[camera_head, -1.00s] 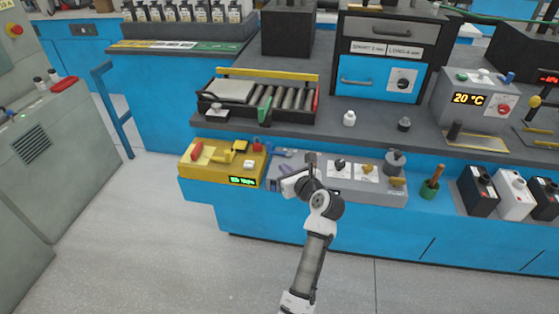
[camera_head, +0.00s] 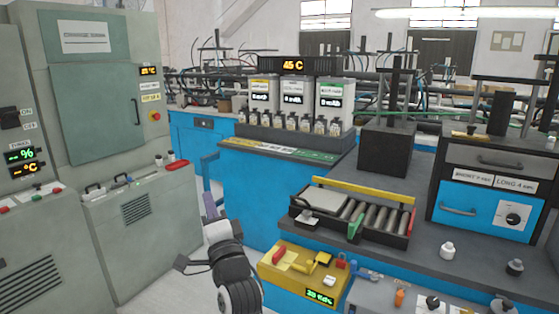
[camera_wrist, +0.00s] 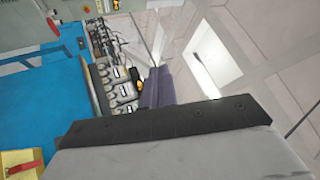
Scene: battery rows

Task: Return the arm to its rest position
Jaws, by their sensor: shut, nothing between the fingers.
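My arm (camera_head: 234,272) is folded up at the bottom of the head view, left of the yellow unit. My gripper (camera_head: 210,204) is the purple piece above the pale wrist, pointing up, in front of the blue bench side. In the wrist view my gripper (camera_wrist: 157,86) shows as purple fingers, shut together with nothing held. The gripper touches nothing that I can see.
A yellow unit (camera_head: 290,262) with a green display stands right of my arm. A roller tray (camera_head: 372,228) lies on the bench. A grey cabinet (camera_head: 140,222) stands to the left, with open floor between it and the blue bench (camera_head: 258,200).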

